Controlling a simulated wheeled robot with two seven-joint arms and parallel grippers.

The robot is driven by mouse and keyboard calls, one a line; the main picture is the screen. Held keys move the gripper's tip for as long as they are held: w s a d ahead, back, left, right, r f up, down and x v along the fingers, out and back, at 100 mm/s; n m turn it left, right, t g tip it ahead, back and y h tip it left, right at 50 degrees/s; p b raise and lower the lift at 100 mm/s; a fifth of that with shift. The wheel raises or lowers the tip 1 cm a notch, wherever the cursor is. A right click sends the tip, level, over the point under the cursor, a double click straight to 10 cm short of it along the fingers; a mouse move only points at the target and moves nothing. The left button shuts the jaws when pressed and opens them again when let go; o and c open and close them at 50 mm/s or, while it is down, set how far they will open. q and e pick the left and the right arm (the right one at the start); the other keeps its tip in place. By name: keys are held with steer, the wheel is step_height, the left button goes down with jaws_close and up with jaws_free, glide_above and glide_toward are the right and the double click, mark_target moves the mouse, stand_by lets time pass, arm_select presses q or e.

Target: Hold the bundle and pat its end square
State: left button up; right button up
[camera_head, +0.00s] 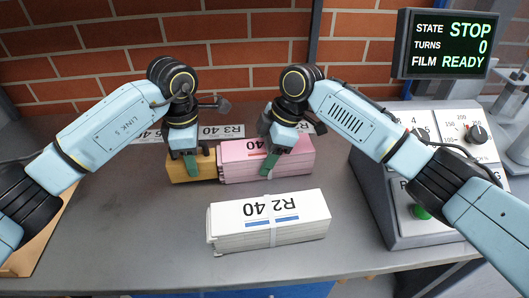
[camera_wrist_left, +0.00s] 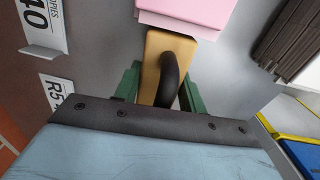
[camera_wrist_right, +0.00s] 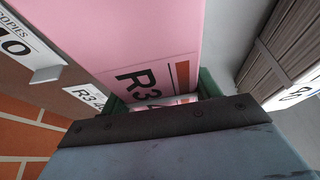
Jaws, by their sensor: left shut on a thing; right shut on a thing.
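The pink bundle (camera_head: 298,161) lies on the grey table, with a label reading 40 on top. My right gripper (camera_head: 267,168) is shut on it; the right wrist view shows the pink bundle (camera_wrist_right: 150,40) between the green fingers. A yellow-tan block (camera_head: 205,167) with a dark handle stands at the bundle's left end. My left gripper (camera_head: 190,165) is shut on this block; the left wrist view shows the block (camera_wrist_left: 160,52) between green fingers, its far end close to the pink bundle (camera_wrist_left: 185,15). I cannot tell whether they touch.
A white bundle marked R2 40 (camera_head: 270,225) lies in front, with a band around it. Label plates such as R3 40 (camera_head: 222,131) stand along the back. A control console (camera_head: 395,205) is at the right, under a screen (camera_head: 444,45) reading STOP, 0, READY.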

arm_select(q)
steer(key=shift+d, duration=0.8)
steer(key=shift+d, duration=0.2)
arm_select(e)
steer(key=shift+a+r, duration=0.1)
steer(key=shift+a, duration=0.05)
stand_by(0.4)
arm_select(q)
steer(key=shift+a, duration=1.95)
steer(key=shift+r, duration=0.15)
steer(key=shift+r, duration=3.4)
